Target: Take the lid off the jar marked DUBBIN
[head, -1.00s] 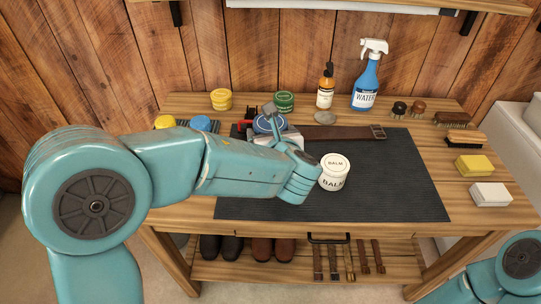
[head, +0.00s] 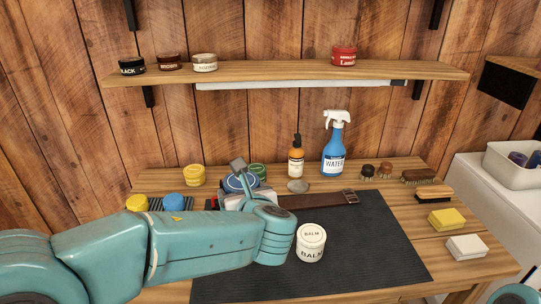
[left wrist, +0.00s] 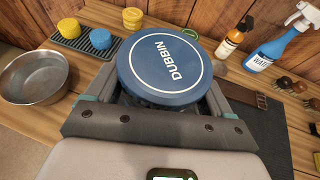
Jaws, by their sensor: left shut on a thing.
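The jar marked DUBBIN shows its round blue lid with white lettering in the left wrist view (left wrist: 170,65). In the head view its blue top (head: 232,184) is partly hidden by my left gripper (head: 238,183). My left gripper is shut on the jar, with one finger at each side. The fingertips are hidden under the lid's edge. The lid is on the jar; a dark band of the body shows below its near rim. My right gripper is out of view; only a teal piece of my right arm shows at the bottom right of the head view.
A white BALM jar (head: 311,243) stands on the dark mat (head: 375,235), right of my left wrist. Behind are an amber bottle (head: 296,160), a blue spray bottle (head: 334,150) and a belt (head: 330,200). A metal bowl (left wrist: 34,77) is at left. Brushes and sponges line the right side.

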